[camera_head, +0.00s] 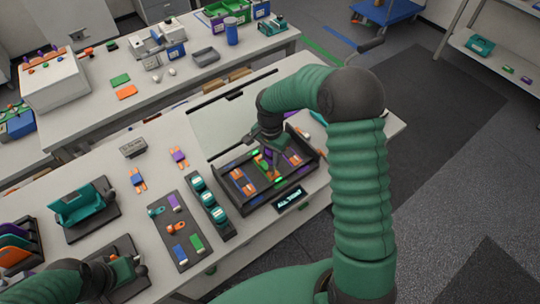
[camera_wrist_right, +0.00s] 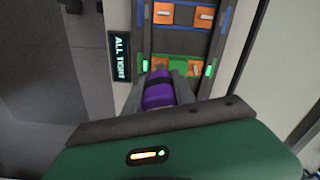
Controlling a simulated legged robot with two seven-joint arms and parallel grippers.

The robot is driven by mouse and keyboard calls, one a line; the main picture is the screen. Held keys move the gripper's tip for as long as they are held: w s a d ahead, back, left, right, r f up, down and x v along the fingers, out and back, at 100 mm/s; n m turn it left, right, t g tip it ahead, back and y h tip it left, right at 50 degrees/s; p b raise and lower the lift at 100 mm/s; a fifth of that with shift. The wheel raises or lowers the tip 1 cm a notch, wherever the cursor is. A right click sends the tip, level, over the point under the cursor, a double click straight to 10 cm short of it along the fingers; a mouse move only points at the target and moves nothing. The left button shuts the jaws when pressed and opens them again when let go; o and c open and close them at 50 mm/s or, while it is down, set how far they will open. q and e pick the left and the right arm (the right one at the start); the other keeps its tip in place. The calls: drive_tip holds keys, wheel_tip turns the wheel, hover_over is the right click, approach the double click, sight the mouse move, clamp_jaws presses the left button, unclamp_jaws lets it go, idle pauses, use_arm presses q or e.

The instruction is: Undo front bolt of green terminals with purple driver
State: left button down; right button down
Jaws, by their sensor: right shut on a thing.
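My right gripper (camera_head: 268,146) is shut on the purple driver (camera_wrist_right: 158,90) over the black battery tray. The driver also shows in the head view (camera_head: 268,155), pointing down into the tray. In the right wrist view, green terminal strips (camera_wrist_right: 186,60) lie just beyond the driver, with orange blocks on them and small green lights at the sides. The driver's tip is hidden, so I cannot tell whether it touches a bolt. My left gripper (camera_head: 134,270) is low at the left; its finger opening is unclear.
A display (camera_wrist_right: 121,57) in front of the tray (camera_head: 254,208) reads "ALL TIGHT". A row of teal cylinders (camera_head: 207,200) and a dark mat (camera_head: 180,232) with coloured parts stand to the left. A teal device (camera_head: 82,204) sits farther left. Another table is behind.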

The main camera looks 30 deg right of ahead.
drive_tip(key=shift+d, duration=0.1)
drive_tip(key=shift+f, duration=0.2)
drive_tip(key=shift+a, duration=0.3)
use_arm(q)
drive_tip(key=shift+a+f, duration=0.25)
drive_tip(key=shift+a, duration=0.35)
use_arm(e)
drive_tip(key=shift+f, duration=0.1)
use_arm(q)
drive_tip(key=shift+d, duration=0.1)
use_arm(e)
drive_tip(key=shift+d, duration=0.15)
drive_tip(key=shift+d+f, duration=0.1)
drive_tip(key=shift+d, duration=0.05)
drive_tip(key=shift+d+f+b, duration=0.35)
drive_tip(key=shift+d, duration=0.05)
drive_tip(key=shift+d+f, duration=0.1)
drive_tip(key=shift+f, duration=0.15)
use_arm(q)
drive_tip(key=shift+d+f, duration=0.2)
drive_tip(key=shift+f, duration=0.05)
